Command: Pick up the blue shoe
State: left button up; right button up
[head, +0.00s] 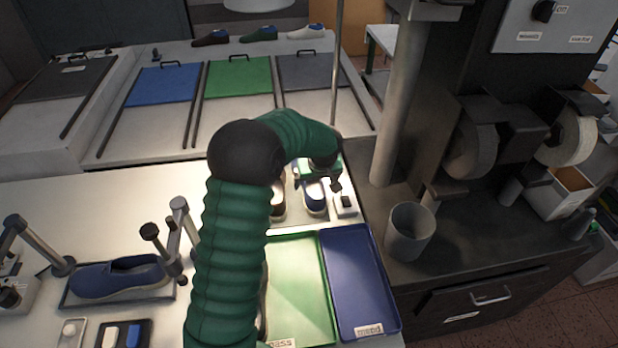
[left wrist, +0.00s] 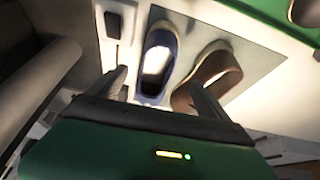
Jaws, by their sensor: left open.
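A blue shoe (head: 314,200) with a pale inside stands on the lit part of the bench, under my left gripper (head: 318,182). A brown shoe (head: 279,205) stands to its left, partly hidden by my green arm. In the left wrist view the blue shoe (left wrist: 158,60) lies ahead, between the lines of the two fingers, with the brown shoe (left wrist: 215,70) to its right. My left gripper (left wrist: 161,88) is open and empty there; contact with the shoe cannot be told. My right gripper is not in view. Another blue shoe (head: 115,279) rests at the left.
A green tray (head: 298,290) and a blue tray (head: 357,280) lie in front of the shoes. A small switch box (head: 345,204) stands close right of the blue shoe. A grey cup (head: 408,232) and a post (head: 400,110) stand further right. Metal clamps (head: 180,235) rise at the left.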

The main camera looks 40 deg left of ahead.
aim_at(313, 190)
pick_arm(q)
jog(key=x, duration=0.4)
jog(key=w+x, duration=0.1)
jog(key=x, duration=0.2)
jog(key=shift+d, duration=0.1)
jog(key=shift+w+f, duration=0.15)
jog(key=shift+f, duration=0.1)
jog(key=shift+w+f+p, duration=0.1)
jog(key=shift+f+p, duration=0.05)
jog(key=shift+p, duration=0.3)
jog(key=x, duration=0.3)
jog(key=shift+a+p, duration=0.4)
jog(key=shift+w+a+f, duration=0.15)
jog(key=shift+a+f, duration=0.2)
jog(key=shift+f, duration=0.1)
jog(key=c, duration=0.3)
jog(key=shift+d+r, duration=0.15)
jog(key=shift+d, duration=0.05)
jog(key=c, duration=1.5)
jog(key=shift+a, duration=0.15)
jog(key=shift+c, duration=0.7)
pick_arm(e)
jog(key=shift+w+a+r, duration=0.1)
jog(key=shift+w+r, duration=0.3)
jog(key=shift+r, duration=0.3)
